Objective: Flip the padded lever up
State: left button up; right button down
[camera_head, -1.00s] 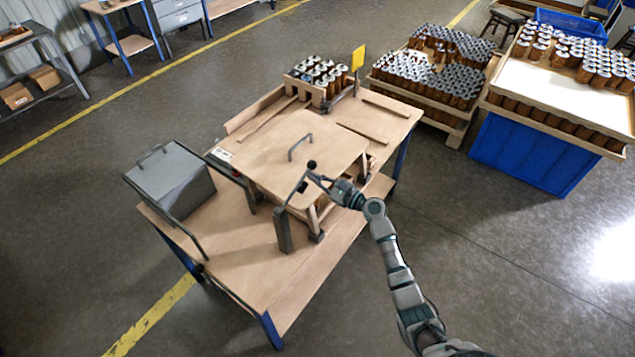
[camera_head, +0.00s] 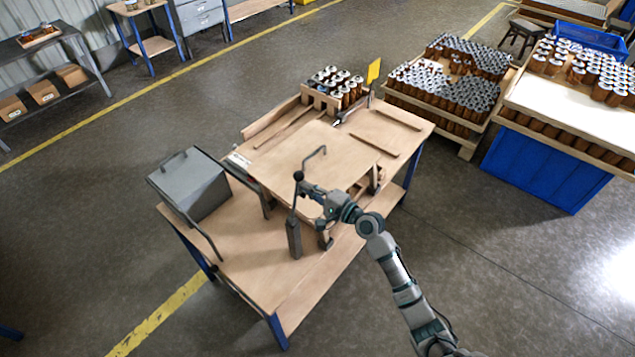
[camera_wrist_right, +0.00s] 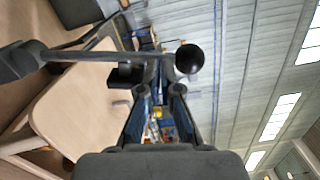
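The lever (camera_head: 296,198) is a thin dark rod with a black ball knob (camera_head: 298,175), on a grey post (camera_head: 294,238) at the table's front. It stands nearly upright. In the right wrist view the rod (camera_wrist_right: 85,56) crosses from the left at the fingertips, with the ball (camera_wrist_right: 189,58) just beyond them and a black block (camera_wrist_right: 125,76) beside the rod. My right gripper (camera_head: 304,188) is at the lever just below the ball. Its fingertips (camera_wrist_right: 162,70) are close together; the rod does not clearly lie between them. My left gripper is out of view.
A wooden lid board (camera_head: 310,155) with a bent handle lies behind the lever on the workbench (camera_head: 250,275). A grey box (camera_head: 190,185) stands at left. A cartridge rack (camera_head: 333,88) is at the back. Cartridge pallets stand right. The bench's front left is clear.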

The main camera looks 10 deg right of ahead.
jog(key=s+a+n, duration=0.1)
jog(key=s+a+n+p, duration=0.1)
jog(key=shift+a+r+n, duration=0.15)
jog(key=shift+a+n, duration=0.25)
jog(key=shift+s, duration=0.1)
dwell(0.5)
